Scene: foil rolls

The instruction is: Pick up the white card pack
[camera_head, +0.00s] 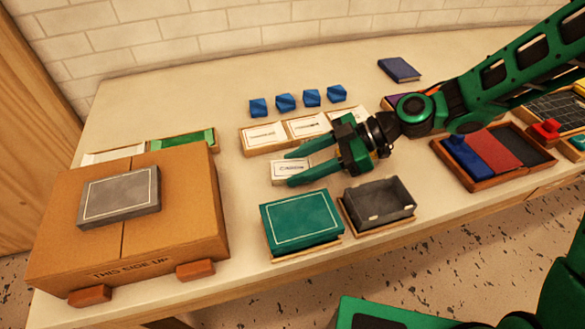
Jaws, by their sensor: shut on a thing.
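The white card pack (286,170), with dark lettering on its face, is between the two green fingers of my gripper (288,169). The fingers are shut on it, one on its far side and one on its near side. The right part of the pack is partly hidden by my gripper. I cannot tell whether the pack touches the table or hangs just above it.
Behind is a wooden tray of white cards (265,134), with several blue cubes (285,102) beyond. In front are a green box (300,219) and a dark grey bin (378,203). A cardboard box (130,235) stands left. A tray with colored sections (493,155) lies right.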

